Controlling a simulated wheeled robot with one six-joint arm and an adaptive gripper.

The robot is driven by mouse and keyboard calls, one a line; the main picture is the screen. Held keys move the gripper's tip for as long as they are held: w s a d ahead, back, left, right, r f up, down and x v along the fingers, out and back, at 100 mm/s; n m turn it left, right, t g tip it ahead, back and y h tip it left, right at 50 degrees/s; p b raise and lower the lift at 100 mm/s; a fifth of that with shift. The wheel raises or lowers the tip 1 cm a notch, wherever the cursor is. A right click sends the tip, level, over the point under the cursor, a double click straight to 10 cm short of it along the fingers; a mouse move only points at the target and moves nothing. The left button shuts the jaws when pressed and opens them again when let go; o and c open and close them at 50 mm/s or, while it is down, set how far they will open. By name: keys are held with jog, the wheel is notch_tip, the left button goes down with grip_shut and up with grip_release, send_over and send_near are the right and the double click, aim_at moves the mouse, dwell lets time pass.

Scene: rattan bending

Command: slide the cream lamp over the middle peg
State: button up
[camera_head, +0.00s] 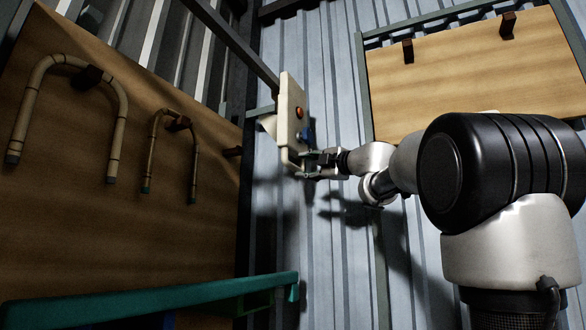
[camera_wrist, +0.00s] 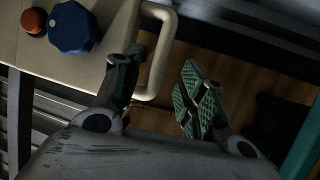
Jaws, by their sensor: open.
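The cream lamp (camera_head: 291,120) is a tilted cream slab with an orange button and a blue knob, in the middle of the head view. In the wrist view its cream body (camera_wrist: 100,72) fills the upper left, and its tube handle (camera_wrist: 157,62) passes between my fingers. My gripper (camera_head: 308,163) is open at the lamp's lower end; the wrist view shows the spread fingers (camera_wrist: 160,88) on either side of the handle. I cannot tell whether they touch it. On the left board, the middle peg (camera_head: 179,123) carries a small bent cane (camera_head: 152,150).
The left wooden board (camera_head: 90,230) also has a peg (camera_head: 88,75) with a larger bent cane (camera_head: 27,110) and a bare peg (camera_head: 232,151). A right board (camera_head: 470,90) shows two bare pegs. A teal rail (camera_head: 150,300) crosses the lower left. A dark beam (camera_head: 232,45) passes near the lamp's top.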

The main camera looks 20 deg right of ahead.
aim_at(295, 167)
jog(key=x, duration=0.7)
jog(key=shift+w, duration=0.15)
grip_shut()
